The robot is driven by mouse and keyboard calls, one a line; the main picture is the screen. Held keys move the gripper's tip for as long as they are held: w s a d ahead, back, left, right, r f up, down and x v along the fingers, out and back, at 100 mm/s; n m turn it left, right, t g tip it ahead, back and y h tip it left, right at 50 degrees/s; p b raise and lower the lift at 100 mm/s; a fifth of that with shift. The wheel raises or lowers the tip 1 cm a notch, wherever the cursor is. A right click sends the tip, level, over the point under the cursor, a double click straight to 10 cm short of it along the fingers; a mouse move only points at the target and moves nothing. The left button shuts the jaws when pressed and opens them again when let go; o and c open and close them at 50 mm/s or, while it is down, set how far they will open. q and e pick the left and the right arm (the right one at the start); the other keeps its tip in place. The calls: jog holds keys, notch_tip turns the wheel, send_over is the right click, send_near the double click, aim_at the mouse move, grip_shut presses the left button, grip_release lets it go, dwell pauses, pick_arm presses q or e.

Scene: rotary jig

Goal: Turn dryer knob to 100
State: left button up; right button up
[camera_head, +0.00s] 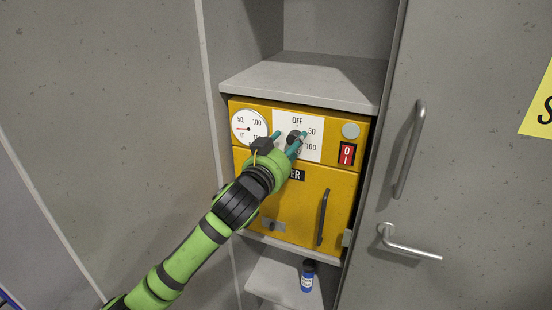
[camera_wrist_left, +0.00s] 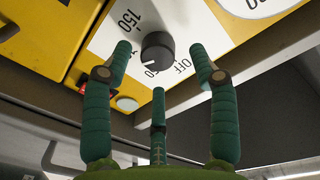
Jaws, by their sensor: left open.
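The yellow dryer (camera_head: 290,215) sits in a grey cabinet. Its black round knob (camera_head: 295,135) is on a white dial plate (camera_head: 285,118) marked OFF, 50, 100 and more. In the left wrist view, the knob (camera_wrist_left: 157,52) has a white pointer mark directed at about the 50 label. My left gripper (camera_head: 289,138) is at the dial in the head view. In the left wrist view, the open fingers (camera_wrist_left: 161,52) are spread on either side of the knob, apparently not touching it. One finger hides part of the dial there. My right gripper is not in view.
A round gauge (camera_head: 249,126) is left of the dial and a red switch (camera_head: 347,153) right of it. A grey shelf (camera_head: 300,88) overhangs the dryer. A dryer handle (camera_head: 323,217), a blue bottle (camera_head: 308,276) and a cabinet door handle (camera_head: 410,148) are nearby.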

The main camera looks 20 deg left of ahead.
pick_arm(q)
jog(key=s, duration=1)
jog(key=shift+a, duration=0.4)
jog(key=shift+w, duration=0.1)
